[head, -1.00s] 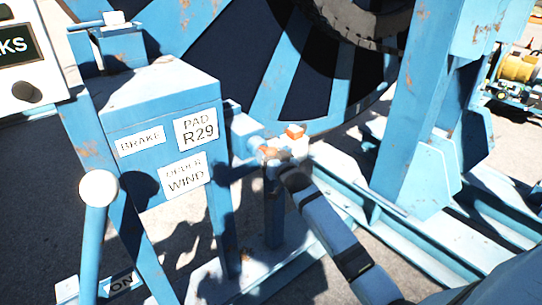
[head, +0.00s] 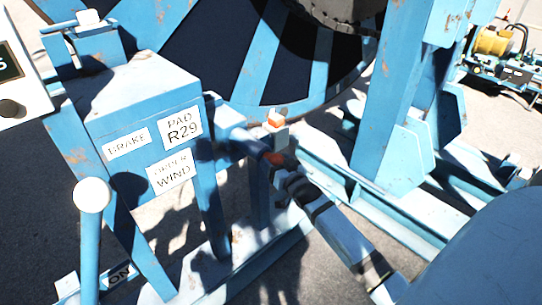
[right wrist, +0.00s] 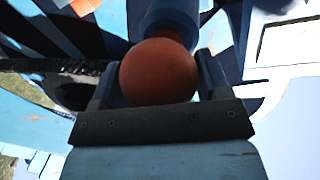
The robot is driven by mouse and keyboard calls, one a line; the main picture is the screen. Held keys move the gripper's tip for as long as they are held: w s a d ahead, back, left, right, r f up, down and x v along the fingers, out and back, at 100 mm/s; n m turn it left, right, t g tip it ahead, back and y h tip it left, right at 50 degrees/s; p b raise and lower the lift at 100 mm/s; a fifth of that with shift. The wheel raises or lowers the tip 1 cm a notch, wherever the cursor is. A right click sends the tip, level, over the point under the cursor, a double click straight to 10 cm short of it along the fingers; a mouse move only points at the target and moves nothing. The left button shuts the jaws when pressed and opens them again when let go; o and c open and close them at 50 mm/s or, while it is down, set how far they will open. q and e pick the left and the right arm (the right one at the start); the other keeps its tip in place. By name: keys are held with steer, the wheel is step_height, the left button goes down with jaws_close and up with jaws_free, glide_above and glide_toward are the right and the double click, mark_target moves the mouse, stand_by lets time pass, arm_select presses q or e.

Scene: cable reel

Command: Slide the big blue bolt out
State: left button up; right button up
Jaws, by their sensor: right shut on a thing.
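The big blue bolt (head: 240,139) sticks out from the right side of the blue brake box (head: 130,105) and ends in a round orange-red knob (head: 274,159). My right gripper (head: 275,157) is shut on this knob. In the right wrist view the knob (right wrist: 158,72) sits between the two fingers of the gripper (right wrist: 158,85), with the blue shaft of the bolt (right wrist: 172,18) beyond it. The part of the bolt inside its mount is hidden. My left gripper is not in view.
A lever with a white ball (head: 91,195) stands at the front left, near an ON plate (head: 119,274). The large blue reel (head: 250,85) is behind the box. A blue upright (head: 390,100) and base rails (head: 340,190) lie to the right.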

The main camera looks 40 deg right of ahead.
steer(key=shift+s+f, duration=0.1)
steer(key=shift+f, duration=0.1)
steer(key=o, duration=1.2)
steer(key=shift+o, duration=0.2)
steer(key=shift+s+r, duration=0.15)
steer(key=s+a, duration=0.1)
steer(key=s, duration=1.2)
steer(key=shift+s+a, duration=0.3)
steer(key=shift+s, duration=0.1)
